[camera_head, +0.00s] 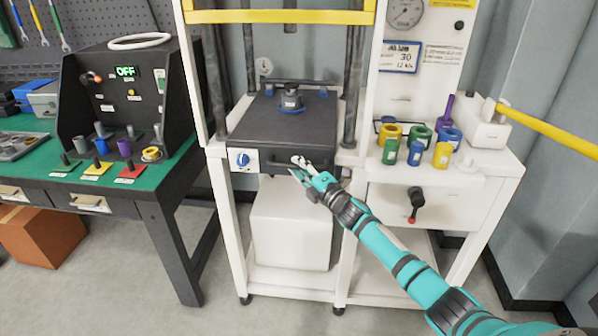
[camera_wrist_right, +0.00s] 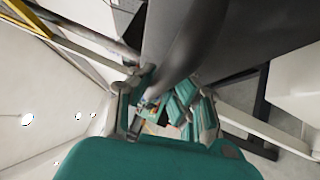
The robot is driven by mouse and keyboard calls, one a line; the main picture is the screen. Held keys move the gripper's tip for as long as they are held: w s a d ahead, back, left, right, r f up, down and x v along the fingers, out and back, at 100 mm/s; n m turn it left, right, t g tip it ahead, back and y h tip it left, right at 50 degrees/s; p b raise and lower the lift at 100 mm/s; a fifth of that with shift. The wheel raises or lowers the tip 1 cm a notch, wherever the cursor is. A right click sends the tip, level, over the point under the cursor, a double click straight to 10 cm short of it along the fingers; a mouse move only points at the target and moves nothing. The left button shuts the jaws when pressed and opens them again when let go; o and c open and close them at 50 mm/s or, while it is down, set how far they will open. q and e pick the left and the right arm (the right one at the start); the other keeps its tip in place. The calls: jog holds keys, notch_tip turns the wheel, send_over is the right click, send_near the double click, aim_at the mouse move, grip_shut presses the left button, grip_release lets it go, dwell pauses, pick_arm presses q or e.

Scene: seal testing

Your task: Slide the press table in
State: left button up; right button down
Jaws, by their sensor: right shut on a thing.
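The press table (camera_head: 262,121) is a dark flat slide inside the white press frame (camera_head: 196,75). A dark round fixture with a blue part (camera_head: 290,99) sits on it. My right gripper (camera_head: 300,170) is at the table's front edge, shut on its handle. In the right wrist view a grey curved bar, the handle (camera_wrist_right: 190,45), runs down between the fingers of the gripper (camera_wrist_right: 165,105). The fingers hide much of the handle. My left gripper is not in view.
Coloured rings and cylinders (camera_head: 415,152) stand on the white side surface at right. A yellow bar (camera_head: 548,131) juts out at far right. A green-topped bench (camera_head: 45,160) with a test box stands left.

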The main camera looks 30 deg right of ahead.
jog(key=shift+w+d+r, duration=0.15)
jog(key=shift+r, duration=0.15)
jog(key=c, duration=1.3)
grip_release()
jog(key=shift+f, duration=0.15)
jog(key=shift+f, duration=0.1)
jog(key=shift+s+f, duration=0.15)
jog(key=shift+s, duration=0.45)
jog(key=v, duration=1)
jog(key=shift+s+d, duration=0.1)
jog(key=shift+s, duration=0.3)
